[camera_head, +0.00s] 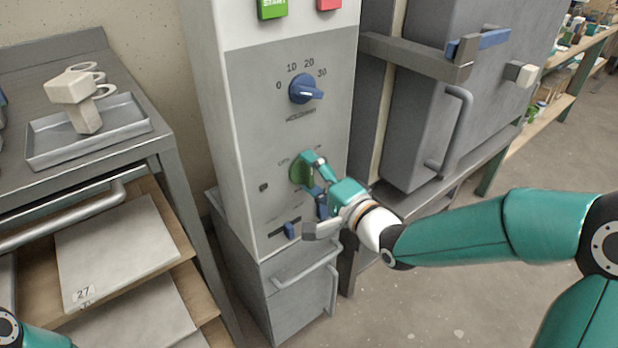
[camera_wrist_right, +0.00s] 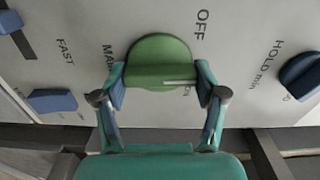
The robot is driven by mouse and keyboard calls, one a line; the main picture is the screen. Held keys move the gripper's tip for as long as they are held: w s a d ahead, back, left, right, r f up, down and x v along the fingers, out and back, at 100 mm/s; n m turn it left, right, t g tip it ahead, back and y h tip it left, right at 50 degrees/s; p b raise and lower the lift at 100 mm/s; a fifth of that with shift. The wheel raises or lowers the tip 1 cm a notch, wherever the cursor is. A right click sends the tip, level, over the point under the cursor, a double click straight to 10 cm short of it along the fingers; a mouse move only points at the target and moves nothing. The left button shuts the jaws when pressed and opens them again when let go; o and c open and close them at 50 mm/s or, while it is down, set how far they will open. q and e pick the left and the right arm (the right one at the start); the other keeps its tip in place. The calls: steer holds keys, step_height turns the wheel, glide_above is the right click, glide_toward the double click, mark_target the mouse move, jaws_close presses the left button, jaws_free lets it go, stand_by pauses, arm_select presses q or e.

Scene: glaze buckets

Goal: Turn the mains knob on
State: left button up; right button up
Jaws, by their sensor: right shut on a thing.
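The mains knob (camera_head: 300,170) is a green round knob on the grey control panel (camera_head: 255,130). It also shows in the right wrist view (camera_wrist_right: 158,58), with a white pointer line running to the right, towards the dial side. The OFF label lies up and right of the knob there; another label beside the knob is mostly hidden by a finger. My right gripper (camera_wrist_right: 160,80) is shut on the knob, one finger on each side. In the head view the gripper (camera_head: 316,177) partly covers the knob. My left gripper is out of view.
A blue dial (camera_head: 303,89) sits above the knob. A blue slider (camera_head: 290,230) and a blue switch (camera_wrist_right: 52,100) are close by. A green START button (camera_head: 271,8) is higher up. A kiln door (camera_head: 420,120) stands right; a tray (camera_head: 45,150) is left.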

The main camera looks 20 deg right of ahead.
steer(key=m, duration=0.4)
steer(key=shift+d+f+m, duration=0.2)
steer(key=shift+f+m, duration=0.1)
steer(key=shift+m, duration=0.1)
steer(key=shift+s+a+f+m+b, duration=0.1)
steer(key=shift+f+m+b, duration=0.05)
steer(key=shift+m, duration=1.15)
steer(key=shift+f+m+b, duration=0.1)
steer(key=shift+m+b, duration=0.05)
steer(key=shift+m, duration=1.15)
steer(key=o, duration=1.1)
steer(key=shift+o, duration=0.2)
steer(key=shift+r, duration=0.15)
steer(key=v, duration=0.7)
steer(key=shift+s, duration=0.2)
